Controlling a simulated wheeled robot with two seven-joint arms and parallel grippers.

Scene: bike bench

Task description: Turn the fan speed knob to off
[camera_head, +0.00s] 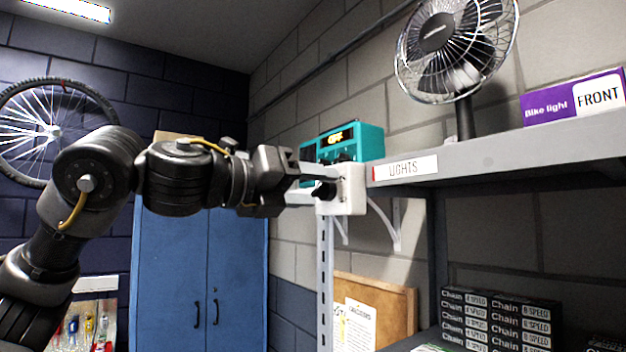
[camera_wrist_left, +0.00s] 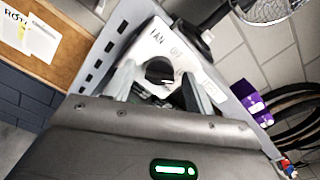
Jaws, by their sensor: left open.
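The fan speed knob (camera_head: 324,190) is black and sits on the face of a white control box (camera_head: 352,190) at the end of the shelf. The wrist view shows the dark knob (camera_wrist_left: 160,70) on the white box (camera_wrist_left: 188,52), with "FAN" and other small lettering on its face. My left gripper (camera_head: 312,184) is open, with one finger on each side of the knob. The fingers (camera_wrist_left: 158,90) also straddle it in the wrist view; I cannot tell whether they touch it. The fan (camera_head: 452,45) stands on the shelf. My right gripper is not in view.
A teal device (camera_head: 371,140) with a lit display stands behind the control box. The grey shelf (camera_head: 500,147) carries a "LIGHTS" label and a purple bike light box (camera_head: 548,106). Chain boxes (camera_head: 495,318) are stacked below. A blue cabinet (camera_head: 170,270) stands behind my left arm.

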